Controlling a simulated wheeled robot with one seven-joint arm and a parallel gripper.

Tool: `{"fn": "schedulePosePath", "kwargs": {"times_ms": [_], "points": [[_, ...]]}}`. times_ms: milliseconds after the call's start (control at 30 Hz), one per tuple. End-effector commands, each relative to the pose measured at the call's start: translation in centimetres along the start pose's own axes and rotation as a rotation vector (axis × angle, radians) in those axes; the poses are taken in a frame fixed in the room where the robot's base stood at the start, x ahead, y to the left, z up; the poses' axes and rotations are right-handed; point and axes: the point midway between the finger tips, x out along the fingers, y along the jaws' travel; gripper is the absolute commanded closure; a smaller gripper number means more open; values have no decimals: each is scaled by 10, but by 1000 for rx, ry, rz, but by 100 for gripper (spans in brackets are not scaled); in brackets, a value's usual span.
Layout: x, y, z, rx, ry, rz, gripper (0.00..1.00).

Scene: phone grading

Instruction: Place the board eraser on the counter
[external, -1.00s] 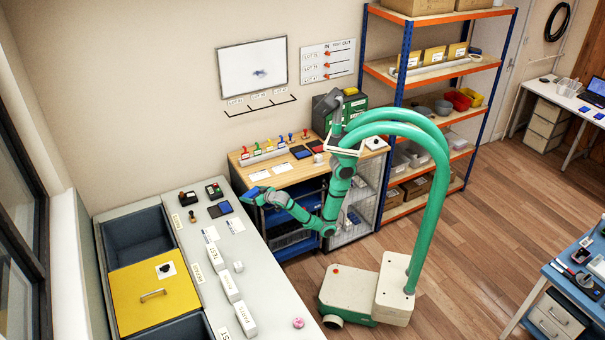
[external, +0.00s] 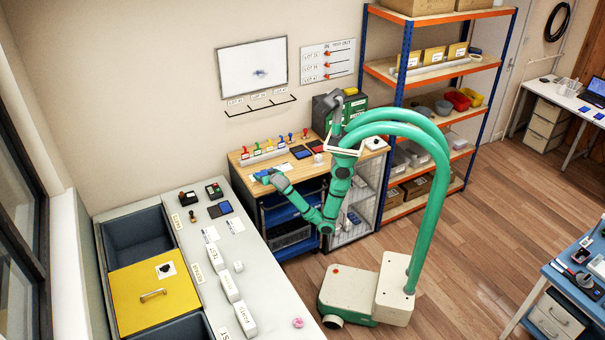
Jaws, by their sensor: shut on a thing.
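My gripper (external: 268,179) is over the front left part of the wooden bench, at the end of my green arm. It is shut on a small blue thing (external: 260,174), seemingly the board eraser. The thing is small and partly hidden by the gripper, so its details and any gap to the bench top cannot be told. The long pale grey counter (external: 262,268) runs along the left side, to the left of and nearer than the gripper.
The wooden bench (external: 243,162) bears a rack of colored stamps (external: 264,153) and dark pads (external: 300,152). On the counter stand white label blocks (external: 230,287), a blue-black pad (external: 220,209), stamps (external: 188,198) and a pink ring (external: 298,323). Grey bins (external: 137,233) and a yellow lid (external: 150,292) lie left.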

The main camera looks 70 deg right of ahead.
Motion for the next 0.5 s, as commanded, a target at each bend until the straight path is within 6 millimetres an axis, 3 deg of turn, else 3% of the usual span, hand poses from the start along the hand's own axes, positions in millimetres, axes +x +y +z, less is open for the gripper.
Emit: {"fn": "schedulePosePath", "kwargs": {"times_ms": [500], "points": [[20,0,49,-2,-1,0,35]]}}
